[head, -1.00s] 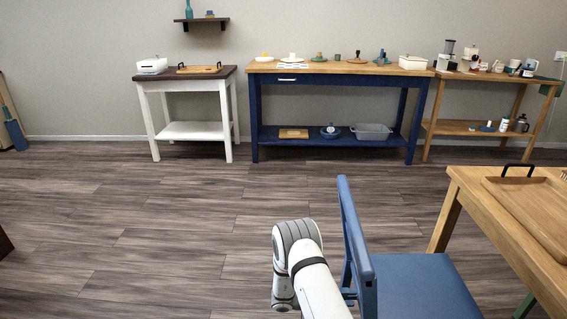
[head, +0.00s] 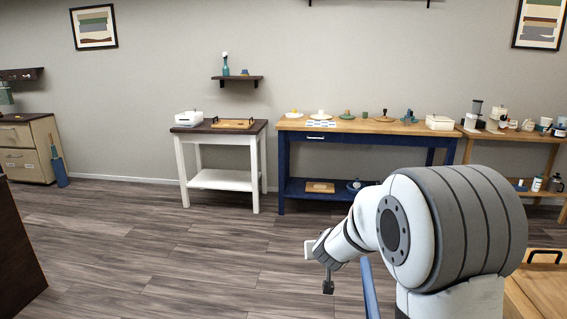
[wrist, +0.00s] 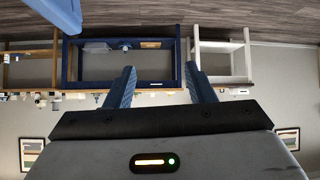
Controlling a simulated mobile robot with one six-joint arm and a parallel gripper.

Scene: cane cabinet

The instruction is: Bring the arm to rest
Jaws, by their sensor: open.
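My arm rises large at the right of the head view, with its wrist end bent toward the left above the floor. My gripper (wrist: 160,85) shows in the wrist view, with two blue fingers spread apart and nothing between them. The wrist view is upside down, with the floor at the top. In the head view the fingers are too small and partly hidden to make out clearly.
A blue chair (head: 370,290) stands just below my arm, mostly hidden. A wooden table with a tray (head: 540,290) is at the lower right. A white table (head: 222,180), a blue workbench (head: 300,162) and wooden shelves (head: 462,152) line the wall. The floor (head: 170,250) at left is clear.

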